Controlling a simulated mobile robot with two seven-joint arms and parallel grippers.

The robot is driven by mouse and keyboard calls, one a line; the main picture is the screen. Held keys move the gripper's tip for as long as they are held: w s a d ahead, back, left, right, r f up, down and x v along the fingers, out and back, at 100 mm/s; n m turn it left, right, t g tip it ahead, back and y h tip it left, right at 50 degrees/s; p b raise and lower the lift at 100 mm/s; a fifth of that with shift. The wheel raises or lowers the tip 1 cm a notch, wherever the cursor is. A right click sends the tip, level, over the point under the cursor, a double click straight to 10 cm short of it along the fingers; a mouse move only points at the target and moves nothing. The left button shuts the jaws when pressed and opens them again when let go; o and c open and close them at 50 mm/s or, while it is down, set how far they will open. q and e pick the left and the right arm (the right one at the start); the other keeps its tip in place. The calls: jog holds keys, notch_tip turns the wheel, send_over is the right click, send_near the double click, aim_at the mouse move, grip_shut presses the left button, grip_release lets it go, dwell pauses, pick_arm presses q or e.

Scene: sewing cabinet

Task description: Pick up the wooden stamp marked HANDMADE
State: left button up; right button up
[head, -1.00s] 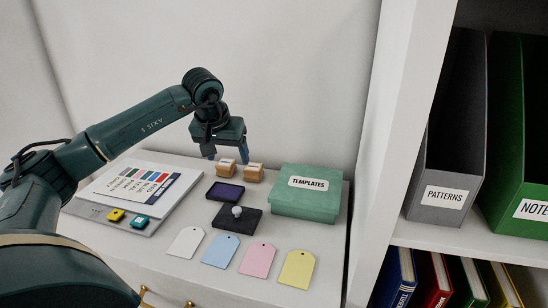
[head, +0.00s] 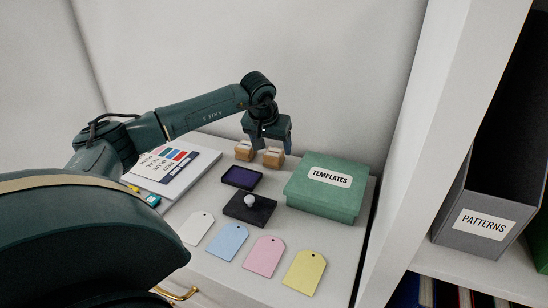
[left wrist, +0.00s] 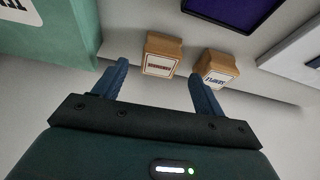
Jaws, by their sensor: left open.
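Two small wooden stamps stand side by side at the back of the cabinet top. The right one in the head view (head: 273,158) is nearer the green box. The other stamp (head: 244,151) has a blue-lettered label in the left wrist view (left wrist: 214,70), too small to read surely. My left gripper (head: 272,147) is open and empty, close to the right stamp. In the left wrist view the HANDMADE stamp lies between and beyond its fingertips (left wrist: 158,70). My right gripper is out of view.
A green TEMPLATES box (head: 325,205) stands right of the stamps. A purple ink pad (head: 241,177) and a dark tray with a pale knob (head: 248,200) lie in front. Several coloured tags lie nearer, including a pink one (head: 264,256). The wall is close behind.

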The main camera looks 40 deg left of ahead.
aim_at(274, 152)
pick_arm(q)
jog(key=p+x, duration=0.1)
jog(key=x, duration=0.4)
jog(key=shift+r, duration=0.1)
jog(key=c, duration=1.1)
